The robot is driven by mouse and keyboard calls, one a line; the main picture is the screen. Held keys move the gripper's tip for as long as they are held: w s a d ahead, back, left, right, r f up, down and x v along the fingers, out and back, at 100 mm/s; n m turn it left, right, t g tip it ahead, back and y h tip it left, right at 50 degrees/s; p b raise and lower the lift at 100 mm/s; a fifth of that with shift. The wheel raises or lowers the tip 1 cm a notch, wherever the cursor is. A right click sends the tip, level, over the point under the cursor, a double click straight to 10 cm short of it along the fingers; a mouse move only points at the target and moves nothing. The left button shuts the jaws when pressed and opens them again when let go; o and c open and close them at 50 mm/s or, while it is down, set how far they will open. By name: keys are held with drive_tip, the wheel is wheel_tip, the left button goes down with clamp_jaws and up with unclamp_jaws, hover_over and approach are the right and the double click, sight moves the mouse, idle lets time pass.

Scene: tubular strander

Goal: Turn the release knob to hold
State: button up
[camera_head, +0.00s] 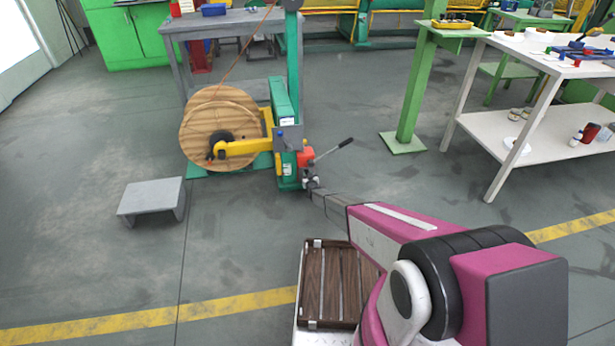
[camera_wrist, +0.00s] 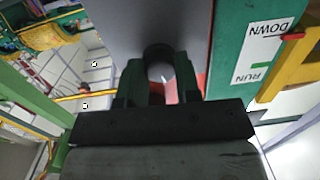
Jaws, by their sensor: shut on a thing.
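My gripper (camera_wrist: 158,72) is shut on a dark round knob (camera_wrist: 157,50), which I take to be the release knob, in the wrist view. One finger is on each side of it. The knob's marks and the word for hold do not show, so its setting cannot be read. The knob is too small to make out there.
A green panel with a white DOWN and RUN label (camera_wrist: 265,50) is right of my gripper. A lever (camera_head: 334,149) sticks out near the red block. A wooden reel (camera_head: 215,120) is left of the stand. A grey step (camera_head: 151,197) stands on otherwise open floor.

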drive_tip(key=n, duration=0.6)
drive_tip(key=shift+h, duration=0.3)
drive_tip(key=shift+n, duration=0.3)
drive_tip(key=o, duration=0.9)
